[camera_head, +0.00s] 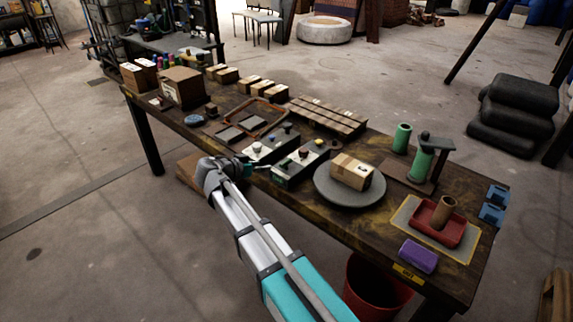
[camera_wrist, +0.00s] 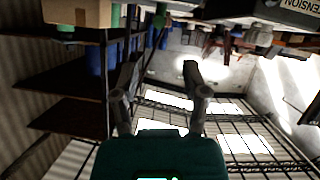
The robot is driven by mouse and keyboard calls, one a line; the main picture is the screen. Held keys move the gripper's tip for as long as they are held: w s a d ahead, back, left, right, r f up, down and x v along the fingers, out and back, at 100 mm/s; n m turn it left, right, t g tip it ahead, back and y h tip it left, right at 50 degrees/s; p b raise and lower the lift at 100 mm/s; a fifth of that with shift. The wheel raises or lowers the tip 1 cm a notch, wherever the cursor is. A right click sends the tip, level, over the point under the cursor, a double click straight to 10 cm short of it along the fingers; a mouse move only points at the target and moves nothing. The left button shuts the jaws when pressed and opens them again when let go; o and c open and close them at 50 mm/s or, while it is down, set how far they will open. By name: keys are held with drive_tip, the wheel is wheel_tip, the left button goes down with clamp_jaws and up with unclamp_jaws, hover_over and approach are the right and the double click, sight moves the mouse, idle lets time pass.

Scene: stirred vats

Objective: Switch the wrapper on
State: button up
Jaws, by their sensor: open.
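A grey round turntable (camera_head: 335,194) on the bench carries a cardboard box (camera_head: 351,171). Green film rolls (camera_head: 402,138) stand behind it, one on a post. Two control boxes lie left of the turntable: a rear one (camera_head: 262,150) with a dark knob and pale button, and a front one (camera_head: 290,171) with knobs and a green part. My gripper (camera_head: 252,168) is at the bench's near edge, close to the front box; contact cannot be told. In the wrist view my gripper (camera_wrist: 160,78) has its fingers apart with nothing between. A box reading "TENSION" (camera_wrist: 288,12) shows at top right.
The bench (camera_head: 345,222) also holds a wooden frame (camera_head: 262,119), a row of cartons (camera_head: 325,114), a red tray (camera_head: 443,225) and a purple block (camera_head: 418,256). A red bin (camera_head: 372,290) stands below its near edge.

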sight(286, 163)
drive_tip(key=b+x, duration=0.4)
drive_tip(key=x, duration=0.8)
clamp_jaws()
